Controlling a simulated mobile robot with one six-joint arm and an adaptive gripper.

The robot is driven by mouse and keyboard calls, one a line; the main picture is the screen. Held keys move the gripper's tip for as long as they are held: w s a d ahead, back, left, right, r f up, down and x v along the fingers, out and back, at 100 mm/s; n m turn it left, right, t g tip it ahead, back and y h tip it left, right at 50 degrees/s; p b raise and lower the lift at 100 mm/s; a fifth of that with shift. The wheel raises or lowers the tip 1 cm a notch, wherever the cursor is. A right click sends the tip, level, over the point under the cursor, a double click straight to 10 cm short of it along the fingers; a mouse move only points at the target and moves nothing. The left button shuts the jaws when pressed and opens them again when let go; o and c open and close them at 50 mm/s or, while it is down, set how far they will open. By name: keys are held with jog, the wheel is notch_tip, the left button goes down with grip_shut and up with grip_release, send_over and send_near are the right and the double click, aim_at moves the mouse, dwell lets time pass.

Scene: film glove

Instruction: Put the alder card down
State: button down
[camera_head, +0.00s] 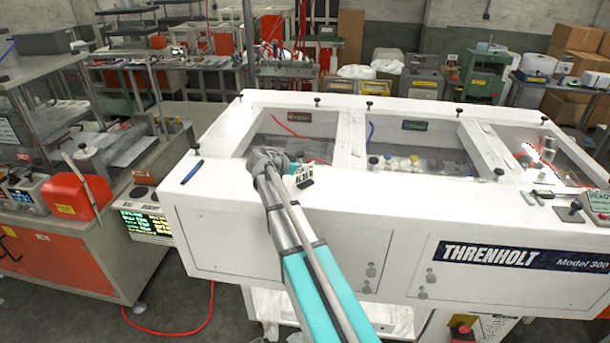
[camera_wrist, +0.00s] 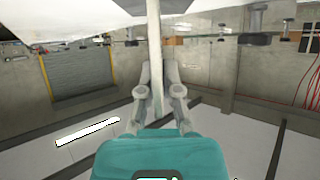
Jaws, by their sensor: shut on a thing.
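My gripper (camera_head: 290,168) is over the near white edge of the Threnholt machine (camera_head: 340,205), left of its middle. In the wrist view my gripper (camera_wrist: 157,68) is shut on a thin pale upright piece (camera_wrist: 154,35), seen edge-on between the fingers. Whether the card touches the machine's top cannot be told.
A blue pen (camera_head: 192,172) lies on the machine's left corner. Black knobs (camera_head: 373,160) stand along the rim. Windowed openings lie behind my gripper. The white front rim between has free room.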

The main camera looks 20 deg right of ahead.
jog(key=shift+f, duration=0.45)
jog(key=c, duration=0.8)
grip_release()
jog(key=shift+r, duration=0.15)
jog(key=shift+a+r, duration=0.1)
jog(key=shift+r, duration=0.05)
jog(key=p+v, duration=0.5)
jog(key=v, duration=0.6)
jog(key=shift+a+p, duration=0.3)
jog(key=shift+p, duration=0.05)
jog(key=shift+s, duration=0.15)
